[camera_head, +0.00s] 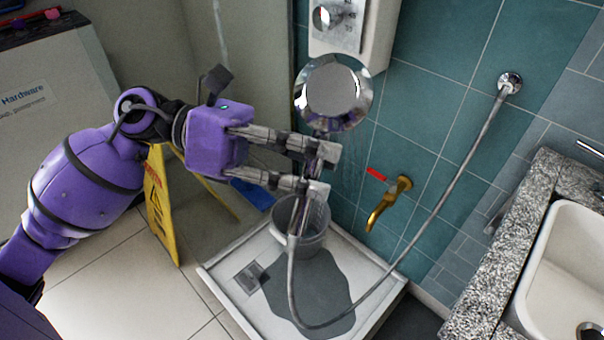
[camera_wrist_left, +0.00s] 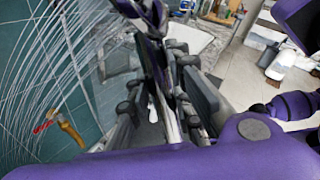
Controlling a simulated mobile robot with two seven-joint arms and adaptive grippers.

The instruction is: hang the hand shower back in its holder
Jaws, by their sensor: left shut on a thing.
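The hand shower (camera_head: 333,92) has a round chrome head, raised in front of the tiled wall. My left gripper (camera_head: 319,172) is shut on its handle below the head. A grey hose (camera_head: 360,312) hangs from the handle, loops low over the shower tray and rises to a wall outlet (camera_head: 510,83). In the left wrist view, the gripper (camera_wrist_left: 160,110) surrounds the handle, and many thin water streams (camera_wrist_left: 60,60) fan out at left. I cannot make out the holder clearly. My right gripper is not in view.
A white wall unit (camera_head: 380,35) with a chrome knob is behind the shower head. A brass tap (camera_head: 388,203) with a red lever juts from the wall. A grey bucket (camera_head: 312,240) stands in the tray (camera_head: 225,282). A yellow sign (camera_head: 160,205) and a sink (camera_head: 565,265) flank it.

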